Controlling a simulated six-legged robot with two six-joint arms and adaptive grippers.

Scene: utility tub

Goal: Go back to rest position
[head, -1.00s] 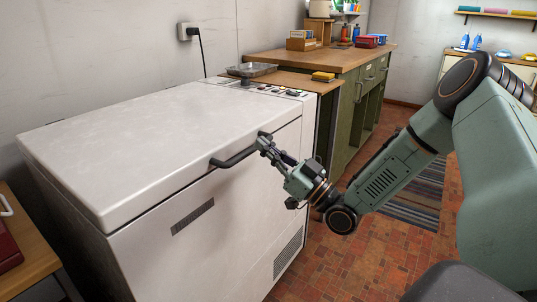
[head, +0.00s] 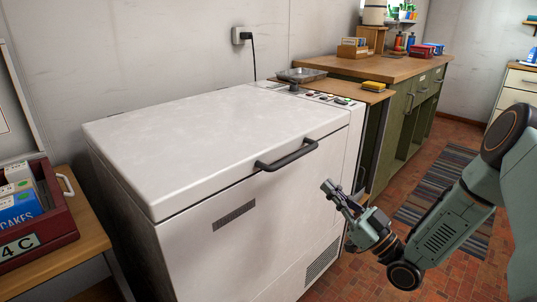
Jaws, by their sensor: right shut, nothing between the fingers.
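The white chest-like tub (head: 220,140) stands against the wall with its lid down. Its dark bar handle (head: 287,156) is on the front edge of the lid. My right gripper (head: 329,188) is shut and empty, in front of the tub to the right of and below the handle, apart from it. My right arm comes in from the right edge. My left gripper is not in view.
A red crate (head: 62,215) with boxes sits on a wooden table (head: 70,250) at the left. A green cabinet with a wooden top (head: 385,66) stands behind the tub. A striped rug (head: 440,185) lies on the brick floor at right.

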